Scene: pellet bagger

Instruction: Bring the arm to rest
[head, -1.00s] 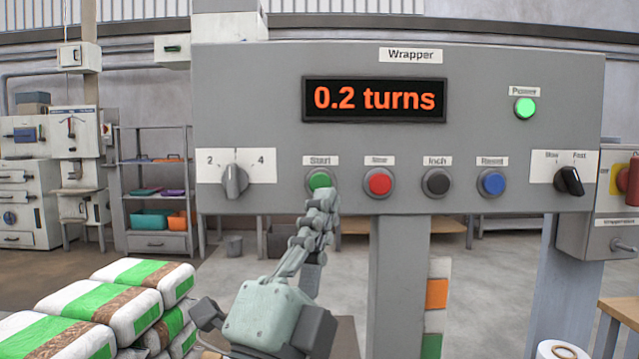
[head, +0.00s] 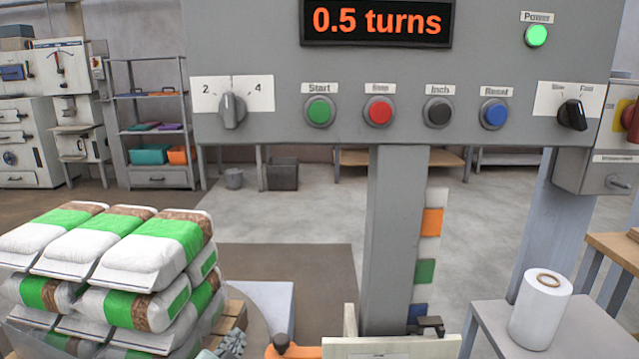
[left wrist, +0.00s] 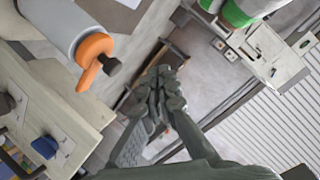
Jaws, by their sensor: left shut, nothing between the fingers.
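My left gripper (head: 232,342) is low in the head view, at the bottom edge beside the stacked bags. Its fingers are closed together and empty, as the left wrist view (left wrist: 160,88) also shows. The grey wrapper panel (head: 270,125) stands ahead, well above and apart from the gripper. Its display (head: 377,22) reads 0.5 turns. The green Start button (head: 319,111) is uncovered, and the Power lamp (head: 537,36) is lit green. My right gripper is in neither view.
Green and white bags (head: 140,255) are stacked at left, close to my left gripper. An orange-handled object (head: 292,349) is just right of it; an orange handle (left wrist: 94,60) on a grey cylinder shows in the wrist view. A white roll (head: 541,308) stands on a grey table at right.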

